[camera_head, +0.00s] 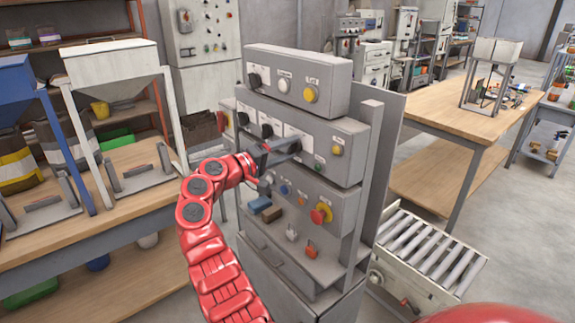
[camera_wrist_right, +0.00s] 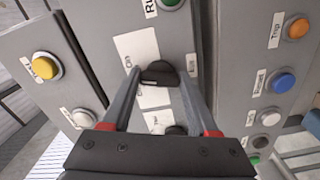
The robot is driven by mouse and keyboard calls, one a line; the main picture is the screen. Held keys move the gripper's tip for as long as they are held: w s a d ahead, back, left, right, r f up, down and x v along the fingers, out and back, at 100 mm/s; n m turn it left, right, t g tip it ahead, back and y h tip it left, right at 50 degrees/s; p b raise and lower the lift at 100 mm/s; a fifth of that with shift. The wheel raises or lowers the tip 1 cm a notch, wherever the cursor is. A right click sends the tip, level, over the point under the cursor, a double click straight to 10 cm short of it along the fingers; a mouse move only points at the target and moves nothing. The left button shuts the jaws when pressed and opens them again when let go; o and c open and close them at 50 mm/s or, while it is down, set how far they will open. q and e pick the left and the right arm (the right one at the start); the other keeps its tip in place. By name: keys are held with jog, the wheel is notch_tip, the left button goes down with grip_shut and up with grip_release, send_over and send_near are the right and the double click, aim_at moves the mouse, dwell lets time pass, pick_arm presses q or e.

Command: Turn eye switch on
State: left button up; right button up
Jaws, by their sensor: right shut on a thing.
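The grey control cabinet (camera_head: 345,135) stands in the middle of the head view, with three stepped panels of knobs and buttons. My right gripper (camera_head: 293,146) reaches its middle panel from the left, with its fingers at the panel's right-hand black switch. In the wrist view my right gripper (camera_wrist_right: 161,74) has one finger on each side of a black switch knob (camera_wrist_right: 159,73) and is shut on it. The knob sits on a white label with "On" readable beside it; the switch's name cannot be read clearly. My left gripper is not in view.
A red emergency button (camera_head: 320,214) and small padlocks are lower on the cabinet. A roller conveyor (camera_head: 425,245) stands at its right, a wooden table (camera_head: 455,105) behind. A workbench (camera_head: 130,190) is on the left.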

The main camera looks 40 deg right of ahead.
jog(key=shift+f+m+b, duration=0.15)
jog(key=shift+m+b, duration=1.15)
jog(key=o, duration=1.4)
jog(key=a, duration=0.5)
jog(key=s+a+b, duration=0.1)
jog(key=a, duration=0.5)
jog(key=a+b, duration=0.1)
jog(key=a, duration=0.5)
jog(key=shift+s+a, duration=0.2)
jog(key=shift+w, duration=0.1)
